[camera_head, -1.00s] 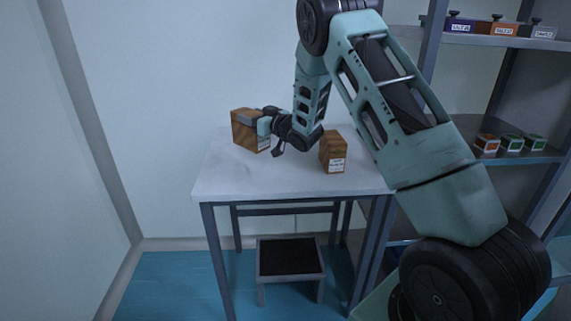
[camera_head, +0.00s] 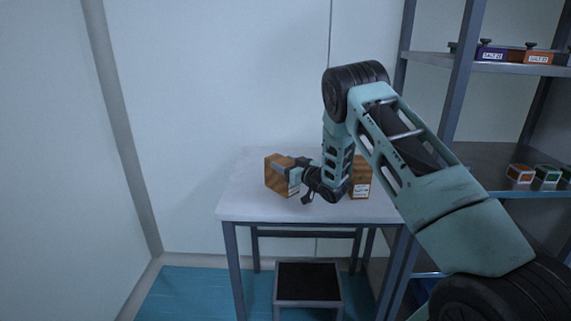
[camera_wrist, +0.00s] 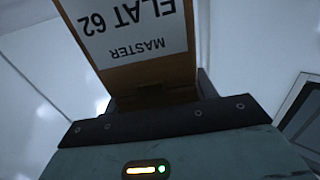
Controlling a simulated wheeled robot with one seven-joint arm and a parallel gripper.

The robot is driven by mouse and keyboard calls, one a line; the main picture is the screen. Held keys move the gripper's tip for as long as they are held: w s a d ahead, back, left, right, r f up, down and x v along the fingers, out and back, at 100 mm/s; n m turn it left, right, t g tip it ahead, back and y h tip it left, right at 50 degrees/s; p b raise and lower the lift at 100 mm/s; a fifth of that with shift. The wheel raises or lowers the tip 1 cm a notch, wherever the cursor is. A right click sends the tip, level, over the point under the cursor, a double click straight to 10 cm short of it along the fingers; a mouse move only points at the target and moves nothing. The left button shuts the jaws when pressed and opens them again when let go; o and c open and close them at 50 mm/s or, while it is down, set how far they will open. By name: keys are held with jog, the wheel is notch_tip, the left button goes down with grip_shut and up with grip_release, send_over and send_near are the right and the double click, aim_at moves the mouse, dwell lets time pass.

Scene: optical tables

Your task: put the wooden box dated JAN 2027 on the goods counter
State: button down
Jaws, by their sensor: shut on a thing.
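A wooden box (camera_head: 279,176) with a white label is held in my gripper (camera_head: 293,173), over the left part of a pale table (camera_head: 255,207). Whether its base touches the top is unclear. In the wrist view the held box (camera_wrist: 150,75) shows a label reading MASTER FLAT 62, upside down. No date can be read. My gripper (camera_wrist: 155,103) is shut on it. A second wooden box (camera_head: 361,180) stands on the table to the right, partly hidden behind my arm. Its label is too small to read.
A shelf rack (camera_head: 480,160) stands at the right with small labelled boxes, purple and orange (camera_head: 538,57) above, orange and green (camera_head: 547,173) lower. A dark-topped step stool (camera_head: 308,282) is under the table. The table's front left is clear.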

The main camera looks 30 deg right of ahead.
jog(key=shift+r, duration=0.15)
jog(key=shift+c, duration=2.4)
grip_release()
jog(key=shift+f, duration=0.2)
